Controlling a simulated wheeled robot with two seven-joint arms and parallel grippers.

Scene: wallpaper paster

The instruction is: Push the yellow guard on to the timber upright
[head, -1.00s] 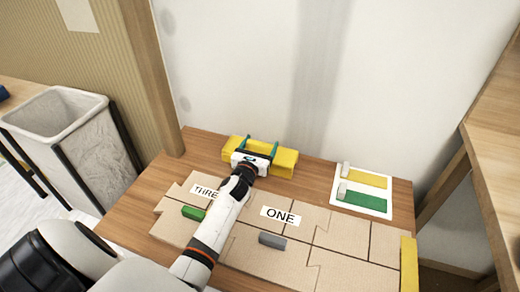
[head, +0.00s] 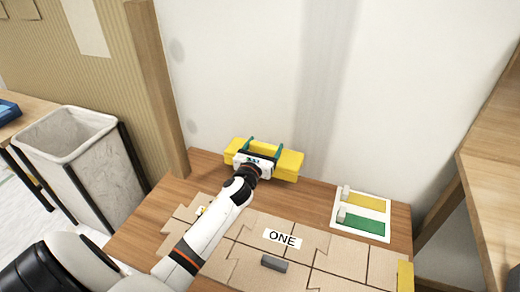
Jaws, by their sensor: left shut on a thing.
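The yellow guard (head: 291,166) is a long yellow piece lying crosswise near the back of the wooden table, in front of the white wall. My left gripper (head: 264,149) is shut on its middle, with teal fingers either side. It seems held a little above the table, but the gap is hard to tell. The timber upright (head: 160,95) is a brown vertical post at the table's back left corner, to the left of the guard and apart from it. My right gripper is not in view.
Tan interlocking panels with a "ONE" label (head: 282,238) and a grey block (head: 273,263) cover the table's front. A white tray (head: 338,216) with yellow and green strips lies right. A bin (head: 62,135) stands left. A yellow piece (head: 405,276) sits at the right edge.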

